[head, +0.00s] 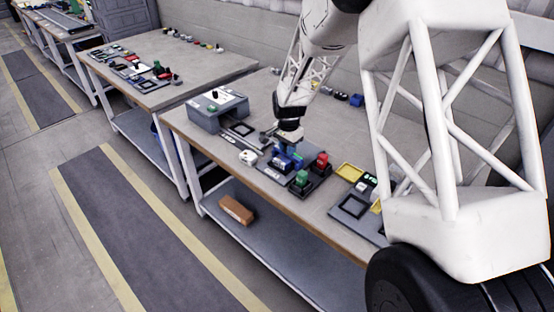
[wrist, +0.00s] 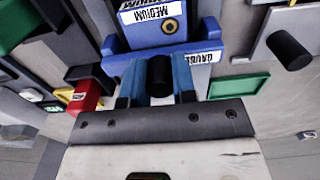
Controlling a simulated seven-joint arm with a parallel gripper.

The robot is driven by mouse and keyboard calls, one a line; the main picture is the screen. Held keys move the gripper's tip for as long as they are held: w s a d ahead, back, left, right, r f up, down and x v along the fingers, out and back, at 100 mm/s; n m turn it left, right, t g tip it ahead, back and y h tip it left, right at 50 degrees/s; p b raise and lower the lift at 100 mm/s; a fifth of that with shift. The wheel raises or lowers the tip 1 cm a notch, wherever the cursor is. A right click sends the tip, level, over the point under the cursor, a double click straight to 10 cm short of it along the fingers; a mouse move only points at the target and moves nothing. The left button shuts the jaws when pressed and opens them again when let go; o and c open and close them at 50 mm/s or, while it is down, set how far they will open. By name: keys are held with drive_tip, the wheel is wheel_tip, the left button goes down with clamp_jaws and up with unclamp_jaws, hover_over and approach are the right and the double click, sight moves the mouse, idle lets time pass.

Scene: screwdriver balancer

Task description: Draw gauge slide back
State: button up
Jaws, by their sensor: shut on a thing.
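In the wrist view a blue gauge slide (wrist: 118,64) has a white label that reads GAUGE at its right. A black knob (wrist: 160,72) stands out from its middle. My gripper (wrist: 158,88) is shut on this knob, with one blue finger on each side. A blue block labelled MEDIUM (wrist: 145,31) with a brass-coloured round spot sits just behind the slide. In the head view my gripper (head: 287,142) reaches down over the blue parts (head: 285,161) on the workbench. The fingertips and the knob are too small to make out there.
A green block (head: 302,178) and a red block (head: 322,160) stand close on the right. A yellow tray (head: 348,171) lies farther right. A grey box (head: 208,118) stands at the left, with a white object (head: 248,157) nearer. The bench's back middle is mostly clear.

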drive_tip(key=shift+w+d+f, duration=0.15)
drive_tip(key=shift+w+d, duration=1.65)
drive_tip(key=shift+w+d+f, duration=0.15)
drive_tip(key=shift+w+d, duration=1.6)
drive_tip(key=shift+d, duration=0.05)
drive_tip(key=o, duration=0.9)
drive_tip(key=shift+o, duration=0.5)
drive_tip(key=shift+d, duration=0.1)
wheel_tip(320, 180, up, 8)
drive_tip(key=shift+f, duration=0.25)
